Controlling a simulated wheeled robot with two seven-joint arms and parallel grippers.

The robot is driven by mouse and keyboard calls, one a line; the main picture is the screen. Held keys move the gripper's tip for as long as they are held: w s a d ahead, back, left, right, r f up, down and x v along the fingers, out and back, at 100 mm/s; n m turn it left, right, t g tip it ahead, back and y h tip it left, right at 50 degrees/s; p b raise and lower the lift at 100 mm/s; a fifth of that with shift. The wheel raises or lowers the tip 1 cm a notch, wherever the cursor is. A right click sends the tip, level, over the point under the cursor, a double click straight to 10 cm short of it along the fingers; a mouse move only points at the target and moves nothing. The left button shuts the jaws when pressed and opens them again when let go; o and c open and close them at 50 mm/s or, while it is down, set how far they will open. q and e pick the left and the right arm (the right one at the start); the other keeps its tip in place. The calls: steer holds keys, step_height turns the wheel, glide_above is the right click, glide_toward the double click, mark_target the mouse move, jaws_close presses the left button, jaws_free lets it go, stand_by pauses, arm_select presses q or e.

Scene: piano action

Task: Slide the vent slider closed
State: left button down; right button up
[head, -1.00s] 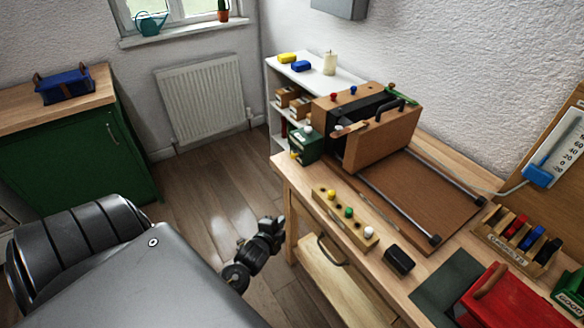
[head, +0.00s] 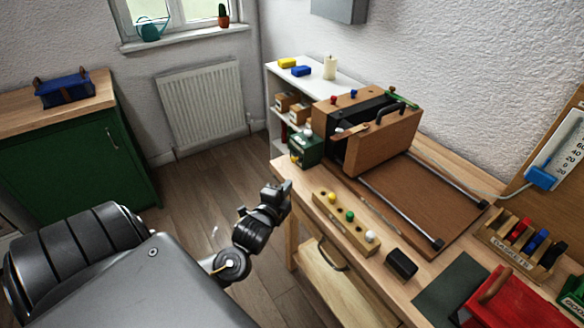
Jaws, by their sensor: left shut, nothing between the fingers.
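My left gripper (head: 277,196) is shut and empty. It hangs in front of the workbench's left corner, over or beside its front edge. A vent slider cannot be made out for certain. A brown wooden case (head: 385,140) with a black middle part and a black handle stands at the back left of the bench, on two metal rails. A blue block (head: 540,178) sits at the low end of a white number scale (head: 565,145) on the right board; I cannot tell if it is a slider. My right gripper is not in view.
A wooden strip with yellow, green and white knobs (head: 344,226) lies near the bench front, beside a small black block (head: 401,264). A green box (head: 306,150) stands at the left corner. A red case (head: 505,300) and a rack (head: 522,245) are at right. The floor left of the bench is clear.

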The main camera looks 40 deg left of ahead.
arm_select(q)
glide_toward(298, 159)
steer(key=shift+w+d+r+p, duration=0.15)
steer(key=shift+w+d+p, duration=0.25)
steer(key=shift+w+d, duration=0.8)
steer(key=shift+w+a+f, duration=0.15)
steer(key=shift+w+a, duration=0.2)
steer(key=shift+a, duration=0.2)
steer(key=shift+w+a+f, duration=0.1)
steer(key=shift+w+a, duration=0.25)
steer(key=shift+a, duration=0.15)
steer(key=shift+w+a+f+p, duration=0.15)
steer(key=shift+w+a+p, duration=0.2)
steer(key=shift+a, duration=0.35)
steer(key=a, duration=0.2)
steer(key=w+a, duration=0.1)
steer(key=a, duration=0.2)
steer(key=shift+w, duration=0.25)
